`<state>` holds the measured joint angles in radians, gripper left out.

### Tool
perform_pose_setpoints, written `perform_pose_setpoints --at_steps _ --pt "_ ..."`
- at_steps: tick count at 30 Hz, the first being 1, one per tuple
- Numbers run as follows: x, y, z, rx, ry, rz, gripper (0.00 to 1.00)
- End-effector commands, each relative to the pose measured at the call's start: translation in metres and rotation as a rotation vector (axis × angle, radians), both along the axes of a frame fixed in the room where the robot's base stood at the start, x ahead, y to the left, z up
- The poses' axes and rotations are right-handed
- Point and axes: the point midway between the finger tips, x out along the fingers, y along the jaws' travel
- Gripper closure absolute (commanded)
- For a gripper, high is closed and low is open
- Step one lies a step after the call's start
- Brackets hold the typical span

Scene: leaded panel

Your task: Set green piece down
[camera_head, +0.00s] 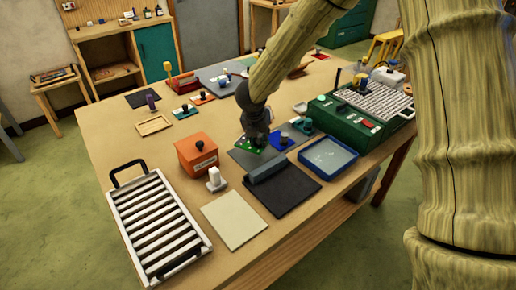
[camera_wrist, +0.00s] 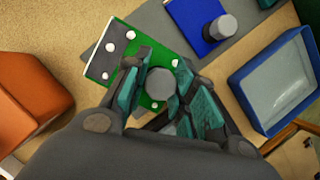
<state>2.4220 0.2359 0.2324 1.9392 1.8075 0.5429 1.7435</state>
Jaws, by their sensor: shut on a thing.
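The green piece (camera_wrist: 104,60) is a flat green plate with white dots and a grey knob (camera_wrist: 161,83). My gripper (camera_wrist: 160,76) is shut on this knob, with a finger on either side. In the head view my gripper (camera_head: 256,135) is low over the table, with the green piece (camera_head: 247,147) under it, partly hidden. The green piece overlaps a grey mat (camera_head: 243,157), which also shows in the wrist view (camera_wrist: 151,16). I cannot tell whether it touches the mat.
An orange box (camera_head: 196,156) stands to the left. A blue-rimmed tray (camera_head: 328,157) is to the right, with a green case (camera_head: 345,122) behind it. A black mat (camera_head: 292,192) bearing a grey bar (camera_head: 268,169) and a cream sheet (camera_head: 235,220) lie in front.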

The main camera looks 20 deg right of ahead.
Motion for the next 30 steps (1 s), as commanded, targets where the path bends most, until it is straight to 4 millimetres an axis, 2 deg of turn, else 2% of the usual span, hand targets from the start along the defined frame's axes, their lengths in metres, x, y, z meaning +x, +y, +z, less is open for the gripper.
perform_pose_setpoints --at_steps 8,16,28,29,30 --pt "0.001 0.001 -0.017 -0.001 0.000 0.002 0.95" --pt "0.000 0.000 -0.048 -0.001 0.000 0.002 0.95" --pt "0.001 0.001 -0.054 0.002 -0.001 0.001 0.95" --pt "0.000 0.000 -0.052 0.001 -0.001 0.000 0.68" --pt "0.000 0.000 -0.052 0.001 -0.001 0.000 0.61"
